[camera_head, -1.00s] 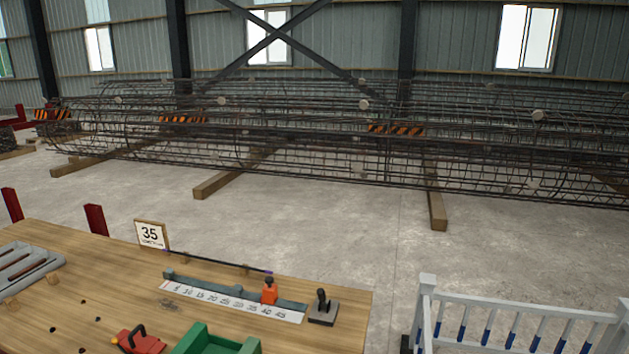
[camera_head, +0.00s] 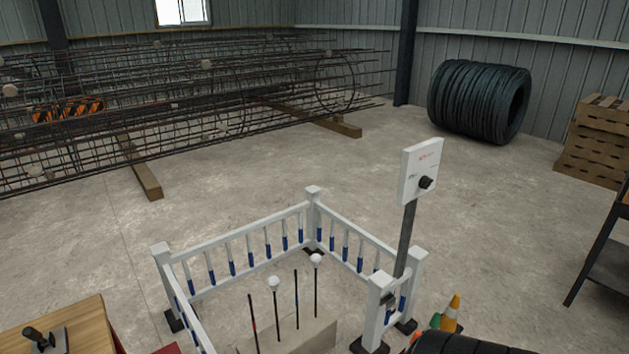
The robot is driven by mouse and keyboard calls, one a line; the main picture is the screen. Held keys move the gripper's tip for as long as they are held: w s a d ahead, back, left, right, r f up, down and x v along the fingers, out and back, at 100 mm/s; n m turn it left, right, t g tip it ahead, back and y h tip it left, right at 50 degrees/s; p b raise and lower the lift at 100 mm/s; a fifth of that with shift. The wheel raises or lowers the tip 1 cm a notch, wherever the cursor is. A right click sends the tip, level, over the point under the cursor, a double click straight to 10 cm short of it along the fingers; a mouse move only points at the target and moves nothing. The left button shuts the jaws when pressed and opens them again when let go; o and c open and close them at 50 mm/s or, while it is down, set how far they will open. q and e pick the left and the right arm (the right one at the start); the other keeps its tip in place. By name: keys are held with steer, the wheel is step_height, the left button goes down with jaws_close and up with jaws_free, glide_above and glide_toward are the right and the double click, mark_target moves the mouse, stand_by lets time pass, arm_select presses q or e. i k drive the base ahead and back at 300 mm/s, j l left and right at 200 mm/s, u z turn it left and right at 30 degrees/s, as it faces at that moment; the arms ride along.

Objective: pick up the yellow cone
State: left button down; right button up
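A yellow-orange cone (camera_head: 451,312) with a pale band stands at the lower right, just right of the white fence's corner post. Its lower part is partly hidden by a black rounded thing (camera_head: 462,344) at the bottom edge. A small green thing (camera_head: 435,321) and a bit of orange show just left of the cone; too little shows to tell what they are. Neither of my grippers is in view.
A white fence (camera_head: 240,238) with blue-marked bars encloses several thin upright rods. A control box (camera_head: 420,172) stands on a post by the fence. A wooden table (camera_head: 65,325) is at lower left, a dark rack (camera_head: 605,265) at right. Open floor (camera_head: 480,210) lies behind the cone.

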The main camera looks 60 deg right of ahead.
mark_target(448, 320)
steer(key=z, duration=2.8)
steer(key=l+u, duration=0.5)
steer(key=l, duration=1)
